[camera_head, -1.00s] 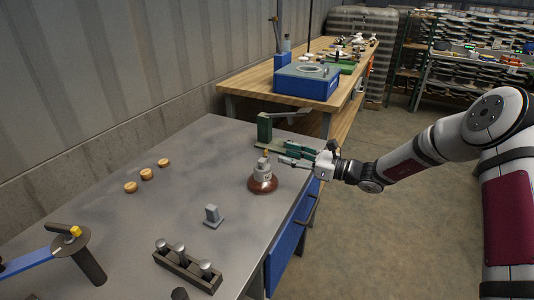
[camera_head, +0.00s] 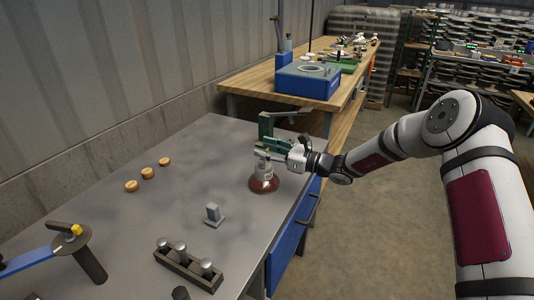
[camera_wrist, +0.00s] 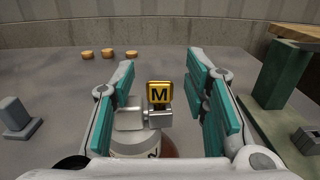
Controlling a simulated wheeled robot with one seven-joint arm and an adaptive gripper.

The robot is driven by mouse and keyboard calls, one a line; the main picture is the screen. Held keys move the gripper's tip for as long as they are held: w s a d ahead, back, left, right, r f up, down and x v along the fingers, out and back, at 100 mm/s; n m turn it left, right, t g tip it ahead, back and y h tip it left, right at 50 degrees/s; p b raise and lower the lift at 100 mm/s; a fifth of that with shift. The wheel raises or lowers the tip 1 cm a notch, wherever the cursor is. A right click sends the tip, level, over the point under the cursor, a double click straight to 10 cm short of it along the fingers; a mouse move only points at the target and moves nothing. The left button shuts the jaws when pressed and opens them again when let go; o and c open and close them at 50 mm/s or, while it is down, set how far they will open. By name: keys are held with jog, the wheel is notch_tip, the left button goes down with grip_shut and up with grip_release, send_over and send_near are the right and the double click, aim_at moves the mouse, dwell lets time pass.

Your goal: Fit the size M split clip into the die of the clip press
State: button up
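The split clip is a small gold block marked M (camera_wrist: 159,94), seated on the grey metal cap of a brown-based insulator (camera_head: 263,183). The insulator's cap also shows in the wrist view (camera_wrist: 135,142), below the clip. My gripper (camera_head: 264,152) is at the insulator's top in the head view and covers the clip there. In the wrist view my gripper (camera_wrist: 165,88) is open, with a teal finger on each side of the clip and visible gaps between. The green clip press (camera_head: 265,125) stands behind my gripper, partly hidden; its post shows at the right of the wrist view (camera_wrist: 275,78).
Several wooden discs (camera_head: 147,173) lie at the back left. A small grey block on a base (camera_head: 214,214) stands left of the insulator. A rack with metal pins (camera_head: 187,267) and a blue-armed tool (camera_head: 70,245) are nearer. The middle of the grey table (camera_head: 140,215) is clear.

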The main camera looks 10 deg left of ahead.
jog(key=c, duration=0.8)
jog(key=shift+r, duration=0.1)
